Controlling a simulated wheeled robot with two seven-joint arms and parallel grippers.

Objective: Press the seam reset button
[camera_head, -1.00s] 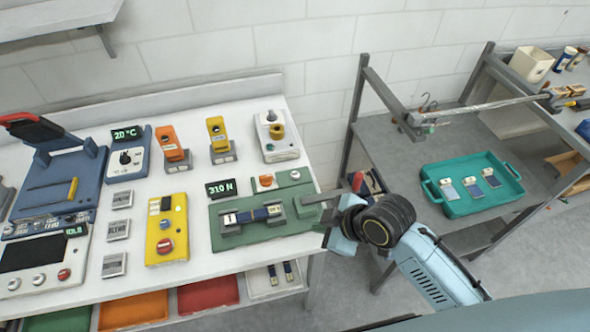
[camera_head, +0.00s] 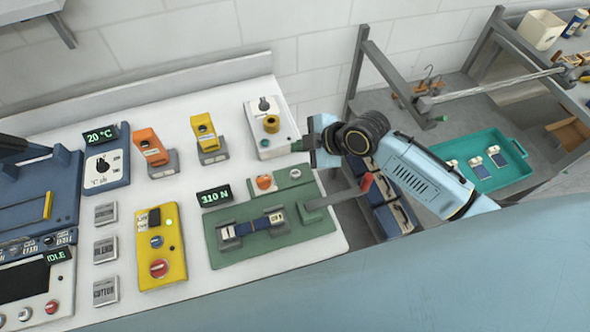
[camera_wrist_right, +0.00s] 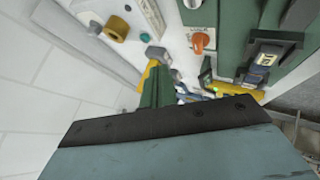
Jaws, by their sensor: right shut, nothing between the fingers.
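No label reading seam reset is legible. A yellow panel (camera_head: 173,222) carries a blue button (camera_head: 157,241) and a red button (camera_head: 159,268). My left gripper is out of view.
A green fixture (camera_head: 262,255) with an orange knob (camera_head: 264,182) and a grey lever (camera_head: 333,199) stands in front of the box. Orange (camera_head: 152,146) and yellow (camera_head: 208,138) devices stand left. A teal tray (camera_head: 512,170) is on the right table.

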